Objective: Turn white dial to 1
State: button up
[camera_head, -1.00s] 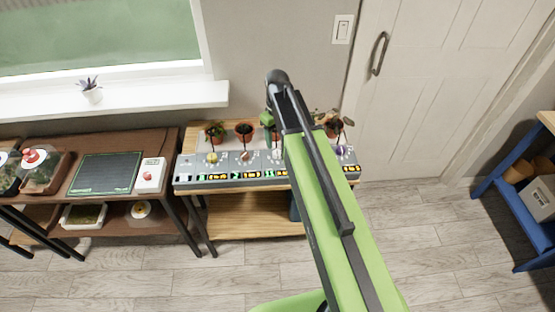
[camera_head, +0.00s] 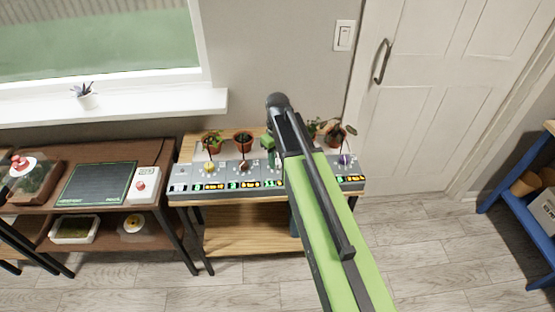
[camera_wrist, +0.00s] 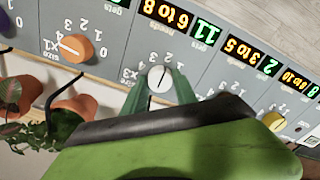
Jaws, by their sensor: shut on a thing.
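The white dial (camera_wrist: 159,77) sits on the sloped grey control panel (camera_wrist: 215,70), which appears upside down in the wrist view. Printed numbers surround the dial, and "x3" and "size" are printed beside it. A thin dark pointer line shows on its face; I cannot tell exactly which number it meets. My gripper (camera_wrist: 160,88) is shut on the dial, one green finger on each side. In the head view my gripper (camera_head: 268,143) is at the panel (camera_head: 180,185), and my arm hides the white dial and the middle of the panel.
An orange dial (camera_wrist: 76,47) and a yellow dial (camera_wrist: 274,122) flank it at some distance. In the head view a purple dial (camera_head: 344,160) is at the right. Potted plants (camera_head: 243,142) stand behind the panel. A brown table (camera_head: 50,178) is at the left, and a door (camera_head: 440,90) at the right.

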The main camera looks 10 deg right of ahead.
grip_shut()
jog(key=m, duration=0.3)
jog(key=shift+m, duration=2.3)
jog(key=o, duration=1)
grip_release()
jog(key=shift+o, duration=0.2)
